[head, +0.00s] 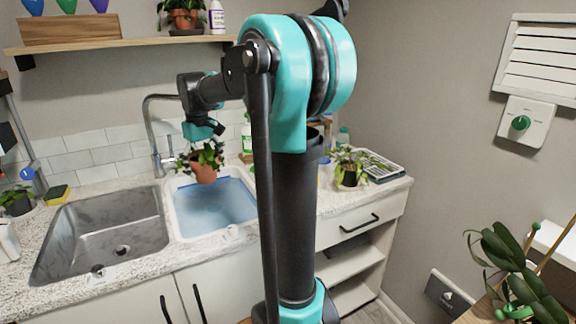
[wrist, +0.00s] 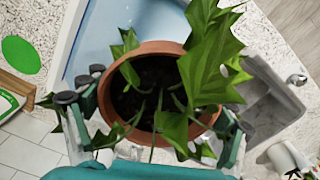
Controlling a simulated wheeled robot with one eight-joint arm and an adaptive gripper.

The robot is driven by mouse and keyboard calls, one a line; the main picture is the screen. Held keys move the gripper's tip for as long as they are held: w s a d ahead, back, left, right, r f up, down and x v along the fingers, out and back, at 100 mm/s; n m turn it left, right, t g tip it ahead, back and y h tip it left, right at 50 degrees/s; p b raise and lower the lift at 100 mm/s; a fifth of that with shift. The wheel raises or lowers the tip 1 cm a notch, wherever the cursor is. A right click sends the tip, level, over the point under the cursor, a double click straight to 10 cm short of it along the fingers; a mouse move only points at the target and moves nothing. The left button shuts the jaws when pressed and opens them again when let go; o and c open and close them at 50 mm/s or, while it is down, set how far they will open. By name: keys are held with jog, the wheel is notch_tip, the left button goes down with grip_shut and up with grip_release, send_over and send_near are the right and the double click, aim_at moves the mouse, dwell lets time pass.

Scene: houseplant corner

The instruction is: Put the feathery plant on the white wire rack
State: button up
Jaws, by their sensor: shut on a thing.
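My gripper (head: 204,146) is shut on a terracotta pot (head: 205,174) with a green leafy plant, held above the basin of blue water. In the wrist view, the fingers press both sides of the pot (wrist: 112,97), which is roughly upright. Its leaves (wrist: 205,60) are broad, lobed and pointed; I cannot tell if this is the feathery plant.
The white basin (head: 217,207) sits right of the steel sink (head: 105,235), with the tap (head: 160,130) behind. A yellow sponge (head: 57,193) and a small plant (head: 17,201) are at left. A shelf (head: 120,43) hangs above. An orchid-like plant (head: 515,275) stands at lower right.

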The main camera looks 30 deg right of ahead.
jog(key=w+d+r+m, duration=0.2)
jog(key=d+r, duration=0.1)
jog(key=d, duration=0.9)
jog(key=w+d+r+m, duration=0.2)
jog(key=w+d+m, duration=0.1)
jog(key=d, duration=0.8)
jog(key=w+d+r+m, duration=0.2)
jog(key=d+r, duration=0.1)
jog(key=d, duration=0.9)
jog(key=s+d+r+m, duration=0.1)
jog(key=s+d+m, duration=0.1)
jog(key=s+d, duration=0.6)
jog(key=s+d+r+m, duration=0.1)
jog(key=s+d+m, duration=0.15)
jog(key=d, duration=1.05)
jog(key=s+d+r+m, duration=0.1)
jog(key=s+d+m, duration=0.1)
jog(key=s+d, duration=0.6)
jog(key=f, duration=0.6)
jog(key=w+d+f, duration=0.1)
jog(key=f, duration=0.6)
jog(key=d+f, duration=0.1)
jog(key=f, duration=0.5)
jog(key=shift+w+d+f, duration=0.25)
jog(key=shift+w+f, duration=0.15)
jog(key=shift+f, duration=0.15)
jog(key=o, duration=1.7)
